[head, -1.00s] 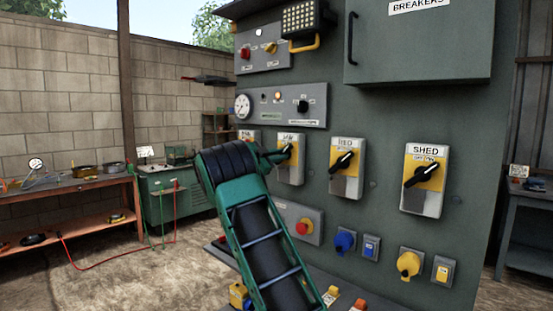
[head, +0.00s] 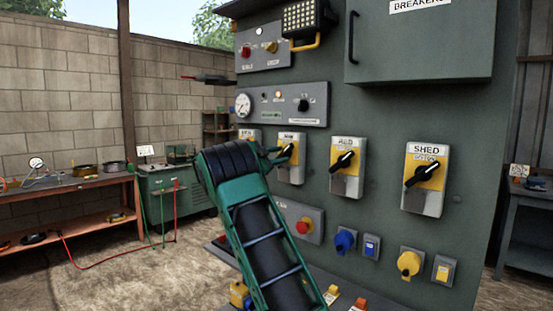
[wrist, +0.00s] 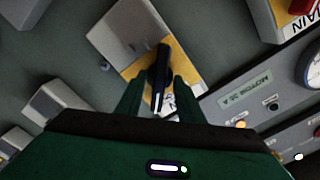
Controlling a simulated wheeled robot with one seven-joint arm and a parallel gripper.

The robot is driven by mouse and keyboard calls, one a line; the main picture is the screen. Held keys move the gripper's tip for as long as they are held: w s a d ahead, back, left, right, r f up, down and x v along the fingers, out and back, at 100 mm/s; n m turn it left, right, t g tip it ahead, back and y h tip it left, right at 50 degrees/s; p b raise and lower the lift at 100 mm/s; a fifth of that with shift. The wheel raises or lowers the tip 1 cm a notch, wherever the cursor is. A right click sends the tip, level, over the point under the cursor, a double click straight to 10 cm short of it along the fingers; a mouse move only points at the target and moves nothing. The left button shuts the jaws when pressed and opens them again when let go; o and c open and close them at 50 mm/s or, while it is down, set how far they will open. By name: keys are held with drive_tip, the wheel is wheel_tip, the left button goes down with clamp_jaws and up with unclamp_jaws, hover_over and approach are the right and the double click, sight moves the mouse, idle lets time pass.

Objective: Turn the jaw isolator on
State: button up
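The jaw isolator (head: 292,172) is a grey box with a yellow plate and black rotary handle, second from the left in the row of isolators in the head view. Its label is too small to read surely. In the wrist view, a yellow-plated isolator (wrist: 133,38) shows its black handle (wrist: 161,72) between the fingers. My gripper (wrist: 158,85) is open around that handle, with a gap visible at each side. It also shows in the head view (head: 281,154), at the handle, where my green forearm hides part of the panel. Whether either finger touches the handle is unclear.
The feed isolator (head: 347,172) and shed isolator (head: 426,180) stand to the right. The main isolator (head: 249,138) is partly hidden at the left. A red button (head: 303,227) and blue and yellow sockets sit below. A gauge panel (head: 290,104) is above.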

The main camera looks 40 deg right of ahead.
drive_tip(key=a, duration=1)
drive_tip(key=shift+s+a, duration=0.4)
drive_tip(key=s+f+n+y, duration=0.4)
drive_tip(key=s+f, duration=0.2)
drive_tip(key=s, duration=0.3)
drive_tip(key=s+f+n+y, duration=0.4)
drive_tip(key=s+f, duration=0.1)
drive_tip(key=s, duration=0.3)
drive_tip(key=s+a+f+n+y, duration=0.3)
drive_tip(key=s+a+f+n, duration=0.1)
drive_tip(key=s+a, duration=0.4)
drive_tip(key=s+a+f+n+g+y, duration=0.1)
drive_tip(key=s+a+f+n+y, duration=0.2)
drive_tip(key=s+a+f, duration=0.3)
drive_tip(key=s+a+f+n+y, duration=0.4)
drive_tip(key=s+a, duration=0.7)
drive_tip(key=s, duration=0.5)
drive_tip(key=shift+s+a+f+n+g, duration=0.15)
drive_tip(key=shift+a+f+n+g, duration=0.2)
drive_tip(key=shift+f, duration=0.4)
